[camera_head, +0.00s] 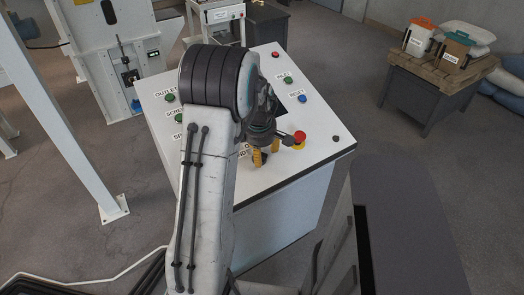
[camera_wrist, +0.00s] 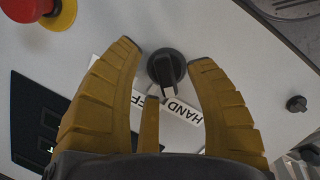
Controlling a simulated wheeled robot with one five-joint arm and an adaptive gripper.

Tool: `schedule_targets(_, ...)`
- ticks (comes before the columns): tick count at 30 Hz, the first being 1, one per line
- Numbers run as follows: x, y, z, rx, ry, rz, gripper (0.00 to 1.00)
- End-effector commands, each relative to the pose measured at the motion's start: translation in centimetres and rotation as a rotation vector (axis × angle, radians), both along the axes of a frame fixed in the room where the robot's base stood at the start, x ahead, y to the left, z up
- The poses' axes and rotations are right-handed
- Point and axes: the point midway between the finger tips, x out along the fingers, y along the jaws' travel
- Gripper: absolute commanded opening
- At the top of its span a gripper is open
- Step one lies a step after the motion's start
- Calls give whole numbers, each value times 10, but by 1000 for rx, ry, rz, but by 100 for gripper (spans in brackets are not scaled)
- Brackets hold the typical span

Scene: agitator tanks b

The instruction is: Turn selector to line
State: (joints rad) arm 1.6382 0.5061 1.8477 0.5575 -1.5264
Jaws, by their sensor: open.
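The selector (camera_wrist: 166,68) is a small black knob on the white panel (camera_head: 315,150). In the wrist view it sits between the tips of my gripper's two long yellow fingers (camera_wrist: 164,54), with a gap visible at each side. A shorter third finger (camera_wrist: 148,125) is below it. My gripper is open. I cannot tell whether any finger touches the panel. A label (camera_wrist: 180,109) reading HAND lies just below the knob; another, ending in FF, is partly covered by the left finger. In the head view my gripper (camera_head: 265,157) hangs over the panel and the selector is hidden.
A red and yellow emergency stop (camera_head: 299,139) is close to the right of my gripper. A blue RESET button (camera_head: 302,99) and green INLET button (camera_head: 288,81) are farther back. A second small black knob (camera_wrist: 297,104) shows in the wrist view. A pallet table (camera_head: 440,68) stands at right.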

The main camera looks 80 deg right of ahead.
Motion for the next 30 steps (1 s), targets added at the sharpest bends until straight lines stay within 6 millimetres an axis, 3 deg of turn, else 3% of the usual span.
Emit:
schedule_targets(6,0,-2,-11,1,0,-1,50)
schedule_targets(17,0,-3,-13,0,0,-1,51)
schedule_targets(30,0,-2,-13,1,0,-1,12)
